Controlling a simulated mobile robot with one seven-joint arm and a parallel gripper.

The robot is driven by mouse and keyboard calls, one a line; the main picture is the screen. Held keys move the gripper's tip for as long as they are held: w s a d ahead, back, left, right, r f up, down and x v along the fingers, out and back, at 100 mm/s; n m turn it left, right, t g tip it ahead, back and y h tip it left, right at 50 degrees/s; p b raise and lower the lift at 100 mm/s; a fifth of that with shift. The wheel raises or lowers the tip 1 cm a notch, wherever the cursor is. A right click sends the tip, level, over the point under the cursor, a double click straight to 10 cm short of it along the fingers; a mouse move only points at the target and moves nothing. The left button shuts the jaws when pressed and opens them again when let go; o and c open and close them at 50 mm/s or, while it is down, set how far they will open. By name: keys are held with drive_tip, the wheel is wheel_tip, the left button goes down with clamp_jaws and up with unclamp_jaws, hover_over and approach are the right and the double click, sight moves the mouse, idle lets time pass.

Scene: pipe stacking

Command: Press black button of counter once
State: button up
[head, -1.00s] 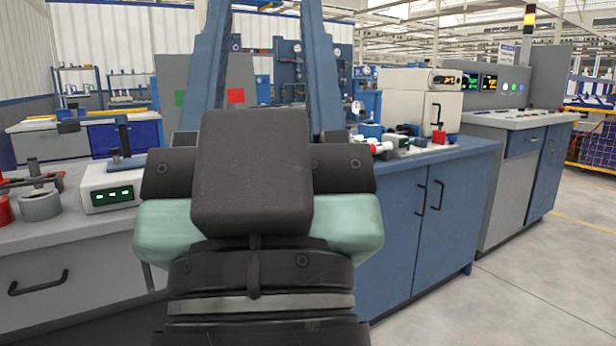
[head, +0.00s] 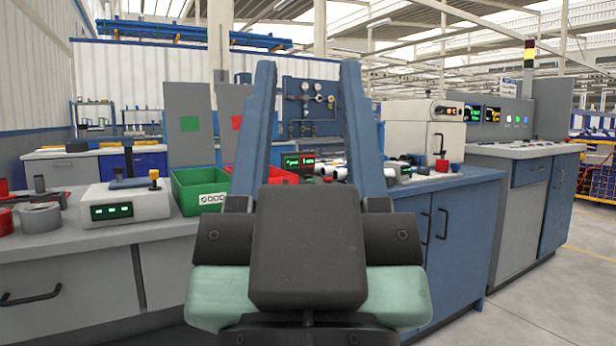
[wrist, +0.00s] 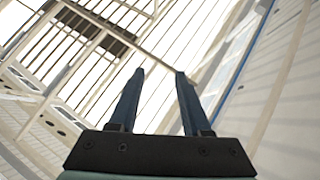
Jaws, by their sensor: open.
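A white box with a green-lit display (head: 125,203), which looks like the counter, sits on the grey bench at the left. A dark post with a blue crosspiece and a yellow-topped knob (head: 154,176) rise at it. I cannot make out a black button. My gripper (head: 308,66) is in the middle of the head view, to the right of the box and apart from it. Its two blue fingers point up, spread open and empty. In the wrist view my gripper (wrist: 160,72) shows only roof and wall behind it.
A green bin (head: 187,196) stands right of the white box, with a red bin (head: 262,176) behind my gripper. A blue cabinet (head: 455,230) stands at the right. Floor is clear at far right.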

clamp_jaws()
idle(1.5)
